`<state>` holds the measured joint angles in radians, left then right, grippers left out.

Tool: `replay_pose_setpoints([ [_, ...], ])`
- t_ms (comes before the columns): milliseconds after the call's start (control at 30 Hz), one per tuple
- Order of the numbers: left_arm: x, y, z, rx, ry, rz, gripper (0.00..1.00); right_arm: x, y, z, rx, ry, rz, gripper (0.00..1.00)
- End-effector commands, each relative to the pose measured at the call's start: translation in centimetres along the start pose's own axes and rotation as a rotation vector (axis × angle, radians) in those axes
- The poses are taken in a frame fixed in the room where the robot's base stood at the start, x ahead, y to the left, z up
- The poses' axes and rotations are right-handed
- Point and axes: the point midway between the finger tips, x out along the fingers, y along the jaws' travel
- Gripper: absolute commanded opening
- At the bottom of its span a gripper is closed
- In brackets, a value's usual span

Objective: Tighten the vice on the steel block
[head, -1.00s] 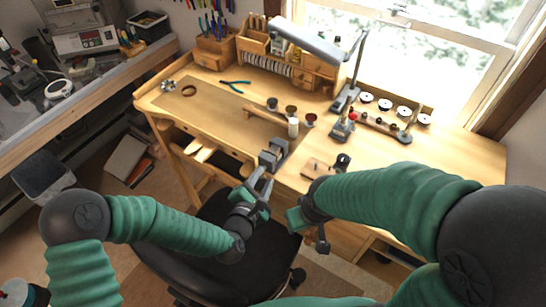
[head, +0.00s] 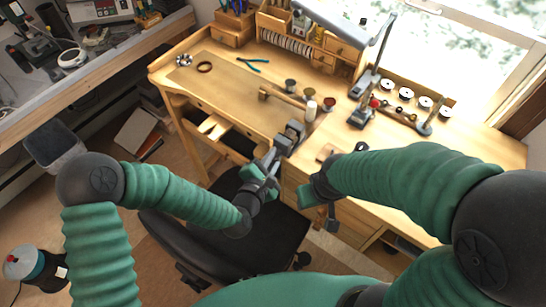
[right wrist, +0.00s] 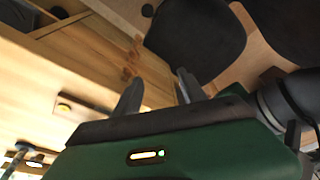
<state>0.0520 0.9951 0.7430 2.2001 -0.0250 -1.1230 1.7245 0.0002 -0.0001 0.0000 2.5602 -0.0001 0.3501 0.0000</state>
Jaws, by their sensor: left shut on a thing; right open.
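The vice (head: 288,139) is a small dark grey clamp at the front edge of the wooden bench. A grey block shape sits at its jaws, but I cannot clearly tell the steel block from the vice at this size. My left gripper (head: 271,160) reaches up to the front of the vice and is shut on what looks like its handle, mostly hidden by the fingers. My right gripper (head: 331,214) hangs apart from the vice, in front of the bench edge to the right. In the right wrist view its fingers (right wrist: 158,88) are apart with nothing between them.
The wooden bench (head: 235,100) holds a mallet (head: 283,97), small pots (head: 329,103), blue pliers (head: 253,66) and a lamp (head: 362,112). A black chair (head: 265,235) stands below my arms. An open drawer (head: 215,128) is left of the vice.

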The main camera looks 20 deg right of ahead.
Motion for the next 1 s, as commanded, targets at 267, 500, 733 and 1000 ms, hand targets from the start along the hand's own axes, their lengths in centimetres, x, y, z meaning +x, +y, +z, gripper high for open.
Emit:
replay_pose_setpoints([
  [267,-0.14,-0.39,-0.55,0.000,0.015,-0.007,0.00,0.07,-0.01,0.01,0.000,0.000,0.000,0.49],
  [500,-0.15,-0.47,-0.67,0.003,0.016,-0.008,0.00,0.14,0.00,0.03,0.000,0.000,0.000,0.49],
  [733,-0.17,-0.53,-0.76,0.003,0.018,-0.010,0.00,0.14,-0.01,0.03,0.000,0.000,0.000,0.49],
  [1000,-0.19,-0.59,-0.85,0.002,0.020,-0.011,0.00,0.14,-0.01,0.03,0.000,0.000,0.000,0.49],
])
